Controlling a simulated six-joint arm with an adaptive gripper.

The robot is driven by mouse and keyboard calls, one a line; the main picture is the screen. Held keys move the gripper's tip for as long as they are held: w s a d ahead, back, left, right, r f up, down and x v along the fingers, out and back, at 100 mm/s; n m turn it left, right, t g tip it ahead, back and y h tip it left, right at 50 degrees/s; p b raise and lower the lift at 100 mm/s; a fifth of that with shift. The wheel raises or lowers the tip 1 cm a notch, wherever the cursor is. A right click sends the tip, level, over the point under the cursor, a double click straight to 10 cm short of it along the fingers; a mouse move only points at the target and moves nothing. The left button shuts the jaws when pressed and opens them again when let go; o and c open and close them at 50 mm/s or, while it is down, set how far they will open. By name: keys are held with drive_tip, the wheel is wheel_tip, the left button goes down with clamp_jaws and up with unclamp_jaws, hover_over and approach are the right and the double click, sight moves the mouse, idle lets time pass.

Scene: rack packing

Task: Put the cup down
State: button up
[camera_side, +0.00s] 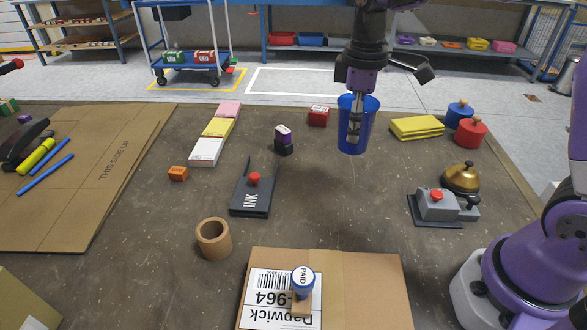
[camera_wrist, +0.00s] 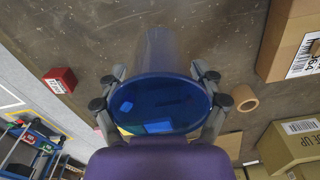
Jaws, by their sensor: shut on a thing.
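The blue translucent cup (camera_side: 349,143) is held in the air above the far right part of the brown table (camera_side: 330,205) in the side view. My gripper (camera_side: 355,128) points down and is shut on the cup, its fingers showing at and through the cup's wall. In the wrist view the cup (camera_wrist: 162,60) fills the middle, with my gripper's fingers (camera_wrist: 160,92) on both sides of it. The cup looks roughly upright and apart from the table.
Yellow pads (camera_side: 416,127) lie right of the cup. A red box (camera_side: 318,116) and a dark stamp (camera_side: 284,142) stand left. A brass bell (camera_side: 461,178) and a grey device (camera_side: 437,205) stand at the right. Bare table lies below the cup. A labelled carton (camera_side: 375,290) is at the front.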

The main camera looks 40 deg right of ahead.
drive_tip(key=s+a, duration=0.1)
drive_tip(key=a, duration=0.4)
drive_tip(key=s+a+n, duration=0.1)
drive_tip(key=a, duration=0.4)
drive_tip(key=s+a+r+n, duration=0.1)
drive_tip(key=a, duration=0.4)
drive_tip(key=shift+s+a, duration=0.25)
drive_tip(key=w+d+f, duration=0.7)
drive_tip(key=shift+d, duration=0.3)
drive_tip(key=shift+w+f, duration=0.1)
drive_tip(key=shift+f, duration=1.95)
drive_tip(key=shift+f, duration=0.1)
drive_tip(key=o, duration=1.2)
drive_tip(key=shift+o, duration=0.2)
